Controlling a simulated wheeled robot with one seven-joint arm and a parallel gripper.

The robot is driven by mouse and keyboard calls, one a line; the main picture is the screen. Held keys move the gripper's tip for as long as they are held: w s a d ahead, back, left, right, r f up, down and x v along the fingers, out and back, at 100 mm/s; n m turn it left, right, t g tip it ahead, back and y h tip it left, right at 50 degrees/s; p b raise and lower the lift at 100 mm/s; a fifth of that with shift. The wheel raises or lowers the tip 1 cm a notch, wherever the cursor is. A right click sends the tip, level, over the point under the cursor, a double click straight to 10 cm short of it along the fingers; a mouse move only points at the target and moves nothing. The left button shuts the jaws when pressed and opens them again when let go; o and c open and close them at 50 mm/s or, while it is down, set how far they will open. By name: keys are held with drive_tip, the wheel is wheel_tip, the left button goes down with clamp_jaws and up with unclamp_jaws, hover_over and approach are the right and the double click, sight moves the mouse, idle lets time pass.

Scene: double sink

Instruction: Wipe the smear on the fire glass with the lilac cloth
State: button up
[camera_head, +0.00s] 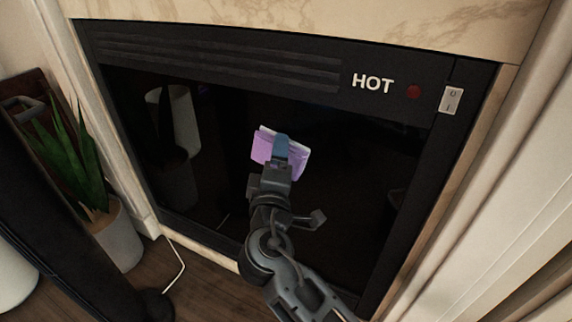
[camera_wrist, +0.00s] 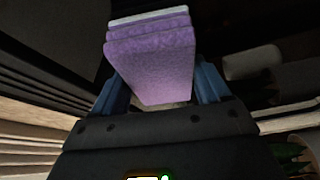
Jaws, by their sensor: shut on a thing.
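The lilac cloth (camera_head: 262,146) is a folded pad held at the end of my arm, in front of the dark fire glass (camera_head: 340,170). My gripper (camera_head: 281,150) is shut on the cloth. In the wrist view the cloth (camera_wrist: 152,60) stands between the two blue fingers of my gripper (camera_wrist: 165,88), its layered edge pointing away. I cannot tell whether the cloth touches the glass. No smear is clearly visible on the glass; part of the glass is hidden behind my arm and the cloth.
A pale stone surround frames the fire. A potted plant (camera_head: 70,165) stands at left, and a white cable (camera_head: 178,262) lies on the wooden floor.

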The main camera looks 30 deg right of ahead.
drive_tip(key=shift+w, duration=0.2)
drive_tip(key=s+a, duration=0.3)
drive_tip(key=a, duration=0.2)
drive_tip(key=shift+s, duration=0.2)
idle(0.4)
drive_tip(key=shift+s+a+b, duration=0.15)
drive_tip(key=shift+s+a, duration=0.3)
drive_tip(key=shift+a, duration=0.2)
drive_tip(key=shift+s+a+b, duration=0.15)
drive_tip(key=shift+s+a, duration=0.25)
drive_tip(key=shift+a, duration=0.2)
